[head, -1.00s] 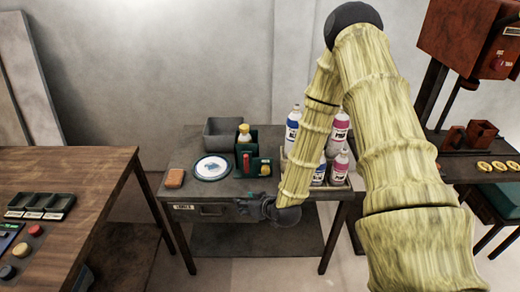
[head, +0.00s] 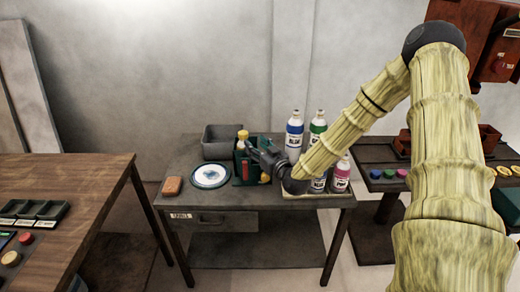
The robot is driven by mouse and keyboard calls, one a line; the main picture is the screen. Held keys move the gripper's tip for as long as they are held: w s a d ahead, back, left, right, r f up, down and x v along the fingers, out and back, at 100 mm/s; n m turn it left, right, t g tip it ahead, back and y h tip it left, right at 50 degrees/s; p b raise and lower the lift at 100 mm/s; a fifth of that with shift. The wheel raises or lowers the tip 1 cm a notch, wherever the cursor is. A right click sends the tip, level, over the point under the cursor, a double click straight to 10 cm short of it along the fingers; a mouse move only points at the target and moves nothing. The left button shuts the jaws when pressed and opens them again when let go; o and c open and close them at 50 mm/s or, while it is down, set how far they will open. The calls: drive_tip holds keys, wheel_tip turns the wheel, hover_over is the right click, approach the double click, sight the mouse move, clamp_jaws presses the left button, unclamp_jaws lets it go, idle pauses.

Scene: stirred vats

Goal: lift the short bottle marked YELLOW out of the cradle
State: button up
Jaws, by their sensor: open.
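The green cradle (head: 240,173) stands on the small dark table. A short white bottle with a yellow cap (head: 242,135) stands upright at the cradle's back; its label is too small to read. A red item (head: 246,172) sits at the cradle's front. My gripper (head: 251,148) is open and reaches in from the right, with its fingers close beside the short bottle. I cannot tell whether they touch it or reach around it. My gripper and wrist hide the cradle's right part.
A white plate with a blue stain (head: 210,173) and an orange block (head: 172,186) lie to the left. Tall bottles, including a blue-labelled one (head: 295,132) and a pink-labelled one (head: 340,175), stand right, close to my arm.

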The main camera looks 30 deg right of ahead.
sight(246, 138)
drive_tip(key=w, duration=0.6)
drive_tip(key=w+p, duration=0.1)
drive_tip(key=w, duration=0.1)
drive_tip(key=shift+w+a+f, duration=0.1)
drive_tip(key=shift+w+a, duration=0.25)
drive_tip(key=shift+w, duration=0.05)
drive_tip(key=c, duration=1)
drive_tip(key=o, duration=1)
drive_tip(key=s+b, duration=0.1)
drive_tip(key=s, duration=1)
drive_tip(key=shift+d+b, duration=0.15)
drive_tip(key=shift+b, duration=0.15)
